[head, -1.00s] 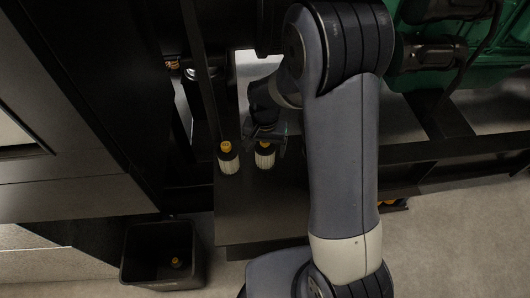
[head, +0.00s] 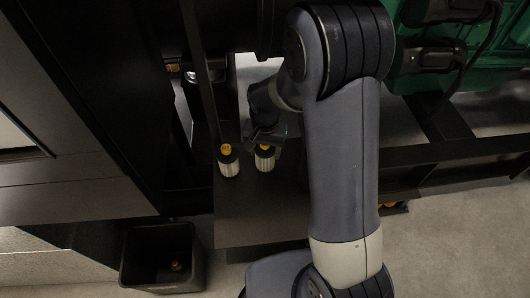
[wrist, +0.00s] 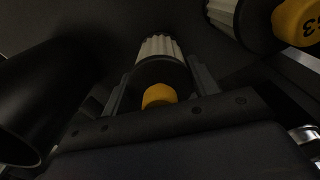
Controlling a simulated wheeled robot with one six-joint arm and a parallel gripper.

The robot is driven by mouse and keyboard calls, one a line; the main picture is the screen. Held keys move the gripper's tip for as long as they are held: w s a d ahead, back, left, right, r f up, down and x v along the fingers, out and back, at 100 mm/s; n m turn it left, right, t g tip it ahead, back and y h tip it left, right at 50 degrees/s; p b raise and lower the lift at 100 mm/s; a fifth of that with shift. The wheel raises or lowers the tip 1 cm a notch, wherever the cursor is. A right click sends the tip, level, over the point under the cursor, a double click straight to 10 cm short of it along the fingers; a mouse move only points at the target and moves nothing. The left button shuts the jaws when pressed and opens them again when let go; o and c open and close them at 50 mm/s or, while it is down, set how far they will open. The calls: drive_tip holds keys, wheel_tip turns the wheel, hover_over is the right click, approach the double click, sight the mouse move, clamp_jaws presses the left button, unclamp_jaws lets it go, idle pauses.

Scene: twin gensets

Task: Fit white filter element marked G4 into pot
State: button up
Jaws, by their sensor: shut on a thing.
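A white pleated filter element with a black collar and yellow top stands on the dark shelf in the head view (head: 264,160). My gripper (head: 265,138) is shut on it from above. In the wrist view the white element (wrist: 160,47) sits between the two fingers (wrist: 160,78); no mark is readable on its yellow top. A second white element (head: 229,166) stands just left of it, apart from the gripper. In the wrist view this second element's yellow cap (wrist: 297,22) shows a mark that ends in 3. I cannot make out the pot for certain.
A black cylinder (wrist: 28,110) is close at the left of the wrist view. The shelf's front part (head: 255,208) is clear. Dark frame bars and green machinery (head: 480,85) stand behind.

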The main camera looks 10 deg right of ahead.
wheel_tip(320, 180, up, 15)
drive_tip(key=p, duration=0.3)
idle(0.3)
drive_tip(key=shift+f, duration=0.1)
